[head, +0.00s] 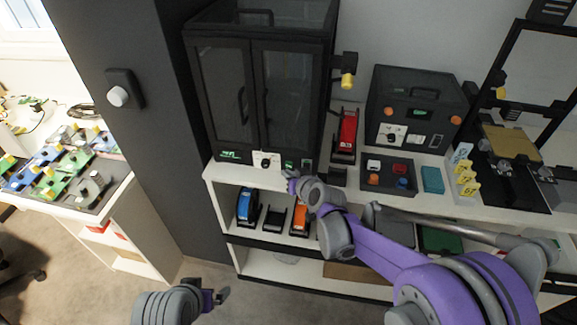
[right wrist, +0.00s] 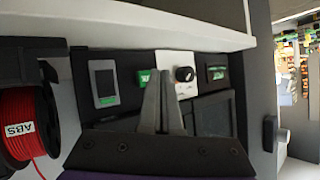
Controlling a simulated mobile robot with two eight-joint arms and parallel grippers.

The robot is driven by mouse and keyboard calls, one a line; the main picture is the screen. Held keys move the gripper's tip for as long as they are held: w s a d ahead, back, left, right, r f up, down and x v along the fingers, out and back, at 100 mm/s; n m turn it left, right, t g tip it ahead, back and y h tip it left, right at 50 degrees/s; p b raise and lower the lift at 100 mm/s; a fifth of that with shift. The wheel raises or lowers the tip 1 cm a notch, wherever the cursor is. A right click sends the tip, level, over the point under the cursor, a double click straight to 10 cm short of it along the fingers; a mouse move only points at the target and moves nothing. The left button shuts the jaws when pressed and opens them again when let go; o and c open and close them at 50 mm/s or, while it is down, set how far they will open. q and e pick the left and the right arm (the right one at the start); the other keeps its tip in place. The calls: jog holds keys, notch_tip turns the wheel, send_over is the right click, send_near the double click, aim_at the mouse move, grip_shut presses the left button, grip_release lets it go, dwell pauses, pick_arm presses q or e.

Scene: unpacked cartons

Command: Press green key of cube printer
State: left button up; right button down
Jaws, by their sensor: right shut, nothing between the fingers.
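The black enclosed printer (head: 273,90) with two glazed doors stands on the white shelf unit; I take it as the cube printer. Its lower front strip carries a white plate with a black knob, which also shows in the right wrist view (right wrist: 185,74). Beside the knob plate is a small green key (right wrist: 144,78), with a small screen (right wrist: 105,84) on its other side. My right gripper (head: 291,176) is shut and empty in front of this strip. Its fingertips (right wrist: 160,76) overlap the key's edge in the wrist view; contact cannot be told. My left gripper (head: 212,297) hangs low, away from the printer.
A red spool (head: 346,134) stands right of the printer. A smaller dark box (head: 415,100) with a knob and a button tray (head: 387,177) are further right. Spools (head: 300,218) sit on the shelf below. A dark column (head: 140,60) rises at the left.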

jog(key=shift+w, duration=0.1)
dwell(0.5)
jog(key=shift+w+d, duration=0.1)
jog(key=shift+w, duration=0.25)
jog(key=shift+w+d, duration=0.1)
jog(key=shift+w, duration=0.35)
dwell(0.6)
jog(key=shift+s, duration=0.15)
jog(key=shift+s+a, duration=0.2)
jog(key=shift+s, duration=0.6)
jog(key=s, duration=0.2)
jog(key=s+a+b, duration=0.1)
jog(key=s, duration=0.1)
jog(key=shift+s, duration=0.4)
dwell(0.7)
